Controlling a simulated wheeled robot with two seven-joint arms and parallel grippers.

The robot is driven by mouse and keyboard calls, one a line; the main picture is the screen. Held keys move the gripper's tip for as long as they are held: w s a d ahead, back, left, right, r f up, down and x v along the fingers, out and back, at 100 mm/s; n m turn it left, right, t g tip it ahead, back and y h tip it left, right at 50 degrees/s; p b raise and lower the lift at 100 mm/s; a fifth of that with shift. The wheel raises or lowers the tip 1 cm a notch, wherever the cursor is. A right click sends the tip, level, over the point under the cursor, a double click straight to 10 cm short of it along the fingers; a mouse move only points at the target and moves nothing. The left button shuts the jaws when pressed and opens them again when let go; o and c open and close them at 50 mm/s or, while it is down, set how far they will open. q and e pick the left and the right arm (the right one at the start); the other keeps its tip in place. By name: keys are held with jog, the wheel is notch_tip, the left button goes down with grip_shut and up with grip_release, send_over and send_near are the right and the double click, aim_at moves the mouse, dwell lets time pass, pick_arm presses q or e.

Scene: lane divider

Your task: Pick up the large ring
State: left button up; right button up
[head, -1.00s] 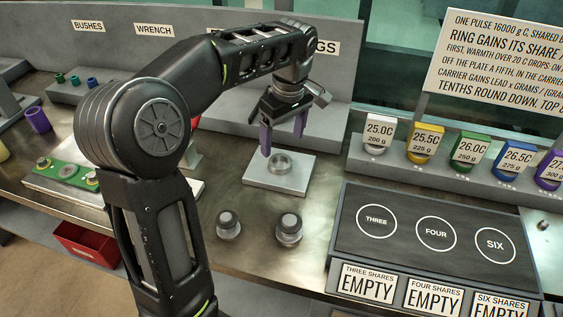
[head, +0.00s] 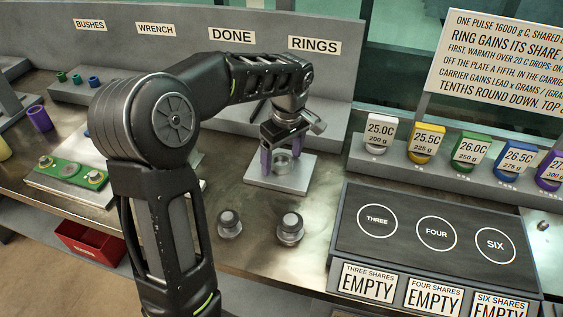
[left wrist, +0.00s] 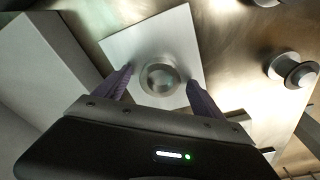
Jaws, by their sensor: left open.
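A silver metal ring (head: 284,166) sits on a pale square plate (head: 255,178) on the bench. It is the only ring I can make out, and it shows on the plate in the left wrist view (left wrist: 160,77). My left gripper (head: 281,160) is open, pointing down, with its purple fingers on either side of the ring. In the left wrist view the left gripper (left wrist: 160,80) has a gap between each finger and the ring, so it holds nothing. My right gripper is not in view.
Two metal knobs (head: 229,223) (head: 290,229) stand on the bench in front of the plate. A dark board with three circles (head: 400,215) is at right. A row of temperature-labelled coloured holders (head: 470,147) is behind it. A grey rack labelled RINGS (head: 330,105) rises behind the plate.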

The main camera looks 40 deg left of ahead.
pick_arm(q)
jog(key=shift+c, duration=0.5)
grip_shut()
notch_tip(320, 180, up, 10)
dwell(1.2)
dwell(0.5)
